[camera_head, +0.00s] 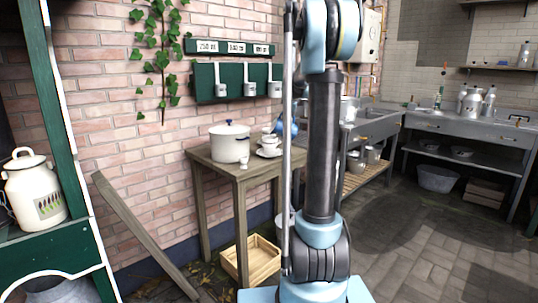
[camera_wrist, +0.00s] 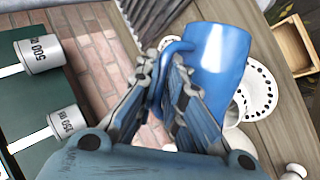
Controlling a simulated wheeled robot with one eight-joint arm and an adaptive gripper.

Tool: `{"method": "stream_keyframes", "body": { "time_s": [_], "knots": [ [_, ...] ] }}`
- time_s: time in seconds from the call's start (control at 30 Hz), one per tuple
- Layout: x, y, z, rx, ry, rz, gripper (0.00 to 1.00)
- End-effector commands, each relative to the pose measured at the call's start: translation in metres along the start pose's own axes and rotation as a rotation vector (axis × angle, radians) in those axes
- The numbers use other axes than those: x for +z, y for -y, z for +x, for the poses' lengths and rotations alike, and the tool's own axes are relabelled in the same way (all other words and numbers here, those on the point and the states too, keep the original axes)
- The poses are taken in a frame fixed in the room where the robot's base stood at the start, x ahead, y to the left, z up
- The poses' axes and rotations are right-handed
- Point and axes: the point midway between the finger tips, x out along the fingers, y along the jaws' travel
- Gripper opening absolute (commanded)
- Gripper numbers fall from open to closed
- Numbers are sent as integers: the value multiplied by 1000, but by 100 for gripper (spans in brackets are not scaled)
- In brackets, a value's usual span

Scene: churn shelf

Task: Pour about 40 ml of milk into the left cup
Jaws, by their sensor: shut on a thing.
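My gripper (camera_wrist: 172,72) is shut on the handle of a blue jug (camera_wrist: 218,58) in the wrist view. The jug also shows in the head view (camera_head: 288,127), above the back right of the wooden table and partly hidden by my arm. Its inside is not visible, so I cannot tell how much milk it holds. White cups and saucers (camera_head: 268,147) stand on the table beside the jug. In the wrist view a white saucer with dark rim spots (camera_wrist: 260,92) lies beyond the jug, and white crockery is partly hidden behind the jug and fingers. I cannot tell which cup is left.
A white pot (camera_head: 229,143) with a dark lid knob stands on the wooden table (camera_head: 213,161), with a small white vessel (camera_head: 244,161) in front. Measuring ladles (camera_head: 221,88) hang from a green board on the brick wall. A wooden crate (camera_head: 251,258) sits below.

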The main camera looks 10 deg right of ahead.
Motion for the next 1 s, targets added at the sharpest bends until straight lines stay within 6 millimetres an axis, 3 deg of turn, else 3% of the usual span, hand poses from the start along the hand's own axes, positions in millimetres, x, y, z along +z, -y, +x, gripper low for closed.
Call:
{"method": "stream_keyframes", "body": {
  "time_s": [1.0],
  "knots": [
    [11, -3, 1, 8, 14, -21, 0]
  ]
}}
